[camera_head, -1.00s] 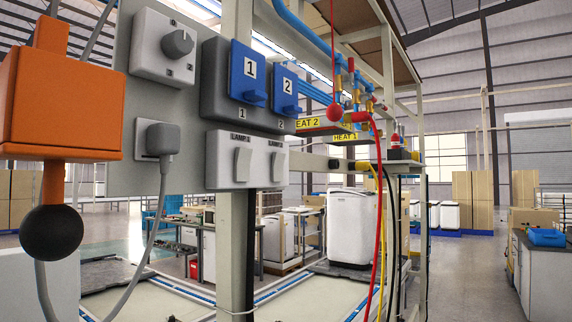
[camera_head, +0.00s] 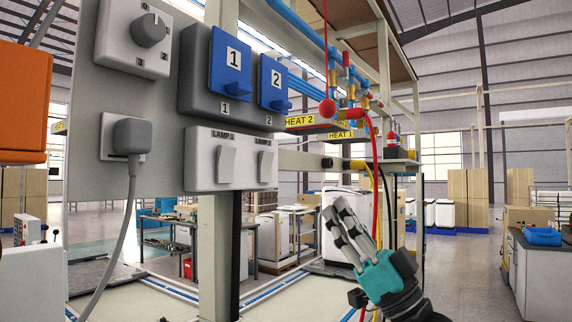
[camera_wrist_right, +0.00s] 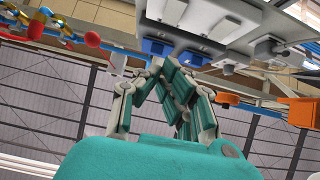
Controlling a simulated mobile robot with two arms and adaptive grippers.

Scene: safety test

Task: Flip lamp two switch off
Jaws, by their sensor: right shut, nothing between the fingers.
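The lamp switch box (camera_head: 230,158) is a light grey unit low on the grey panel, with two white rockers. The lamp one switch (camera_head: 226,165) is on the left. The lamp two switch (camera_head: 265,166) is on the right, under a label partly legible as LAMP. My right gripper (camera_head: 342,216) is shut and empty, to the right of and below the lamp two switch, apart from it, fingers pointing up and left. In the right wrist view its closed fingers (camera_wrist_right: 162,70) point toward the panel's underside. My left gripper is not in view.
Blue switches 1 (camera_head: 231,66) and 2 (camera_head: 273,83) sit above the lamp box. A grey plug (camera_head: 131,137) and a rotary knob (camera_head: 148,30) are to the left. Red and yellow hoses (camera_head: 375,175) hang close behind my right gripper. A red ball (camera_head: 327,107) hangs above it.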

